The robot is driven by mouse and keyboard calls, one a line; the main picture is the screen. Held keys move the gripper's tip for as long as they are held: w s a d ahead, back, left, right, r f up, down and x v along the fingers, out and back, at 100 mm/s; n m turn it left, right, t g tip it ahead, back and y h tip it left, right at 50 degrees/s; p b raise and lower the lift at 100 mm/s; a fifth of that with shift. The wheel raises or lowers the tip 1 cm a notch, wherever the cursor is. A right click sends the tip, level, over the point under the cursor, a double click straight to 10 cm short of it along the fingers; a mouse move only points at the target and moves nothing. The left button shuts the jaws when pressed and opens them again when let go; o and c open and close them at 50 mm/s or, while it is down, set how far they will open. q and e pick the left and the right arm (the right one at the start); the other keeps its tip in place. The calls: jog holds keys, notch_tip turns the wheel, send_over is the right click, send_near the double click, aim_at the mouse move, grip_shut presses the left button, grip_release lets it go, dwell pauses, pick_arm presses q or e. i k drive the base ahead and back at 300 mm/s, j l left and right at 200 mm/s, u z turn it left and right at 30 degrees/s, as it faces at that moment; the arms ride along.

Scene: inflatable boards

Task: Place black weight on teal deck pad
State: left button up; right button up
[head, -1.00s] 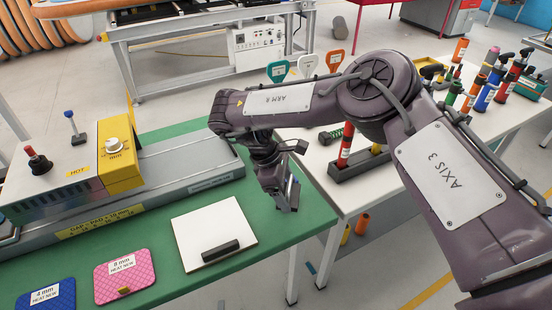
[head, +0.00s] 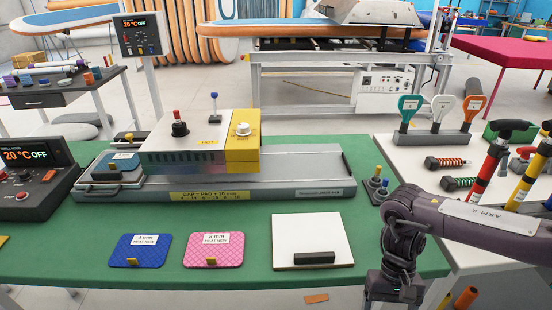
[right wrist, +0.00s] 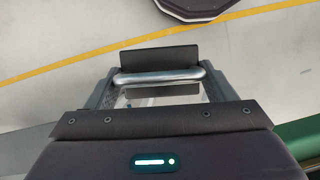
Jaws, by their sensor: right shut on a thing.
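My right gripper (head: 393,292) hangs off the front right corner of the green table. In the right wrist view its jaws (right wrist: 160,78) are shut on a silver bar handle. Dark plates (right wrist: 160,54) show on both sides of the bar; this looks like the black weight, but most of its body is hidden. In the head view I cannot make out the held thing. A small teal-blue pad (head: 124,162) with a white label lies at the left end of the grey press track. My left gripper is not in view.
A yellow-and-grey heater block (head: 243,150) stands on the track (head: 300,178). Blue (head: 140,252) and pink (head: 214,252) pads lie in front. A white board (head: 312,230) bears a black bar (head: 314,258). A tool table (head: 430,160) is at the right.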

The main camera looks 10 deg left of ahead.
aim_at(122, 158)
jog(key=k+j+u, duration=0.1)
jog(key=j+u, duration=0.2)
jog(key=j, duration=0.95)
jog(key=j+u, duration=0.3)
jog(key=j, duration=0.9)
